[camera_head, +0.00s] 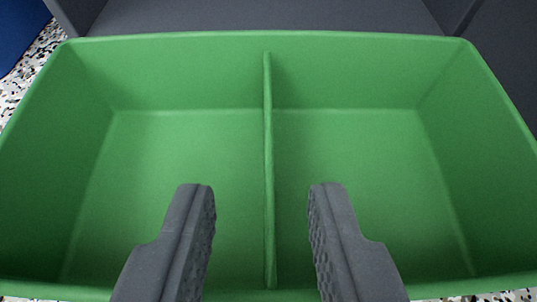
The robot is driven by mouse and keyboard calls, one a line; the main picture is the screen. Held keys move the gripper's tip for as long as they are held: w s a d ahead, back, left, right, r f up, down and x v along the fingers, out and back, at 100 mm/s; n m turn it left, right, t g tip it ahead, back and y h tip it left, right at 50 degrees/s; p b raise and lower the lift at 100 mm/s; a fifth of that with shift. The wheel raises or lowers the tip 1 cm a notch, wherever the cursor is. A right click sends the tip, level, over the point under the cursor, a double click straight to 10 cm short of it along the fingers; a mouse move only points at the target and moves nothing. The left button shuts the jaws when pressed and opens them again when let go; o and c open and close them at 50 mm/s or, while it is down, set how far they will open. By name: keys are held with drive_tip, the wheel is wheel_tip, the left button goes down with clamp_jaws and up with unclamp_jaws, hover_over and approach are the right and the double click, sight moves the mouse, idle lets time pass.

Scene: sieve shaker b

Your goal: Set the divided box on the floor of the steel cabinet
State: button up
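The green divided box (268,40) fills most of the view, upright and empty, with one thin divider (268,150) splitting it into a left and a right compartment. My gripper (262,190) reaches in from the bottom edge over the near part of the box. Its two grey fingers are apart, one on each side of the divider, with clear gaps to it. Dark grey panels (265,15) behind the far rim look like the steel cabinet; only a small part shows. I cannot tell whether the box rests inside it.
A speckled black-and-white floor or surface (38,62) shows at the left of the box and in slivers along the bottom edge. A blue object (20,30) stands at the top left corner. A dark grey panel (505,60) lies close to the box's right rim.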

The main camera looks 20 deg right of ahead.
sight(270, 217)
drive_tip(key=shift+w+d+f+b, duration=0.2)
drive_tip(key=shift+w+d+f, duration=0.05)
drive_tip(key=shift+w+f, duration=0.35)
drive_tip(key=shift+w+d+f+b, duration=0.15)
drive_tip(key=shift+w+d+f, duration=0.1)
drive_tip(key=shift+w+f, duration=0.5)
drive_tip(key=shift+f, duration=0.3)
clamp_jaws()
drive_tip(key=shift+r, duration=0.25)
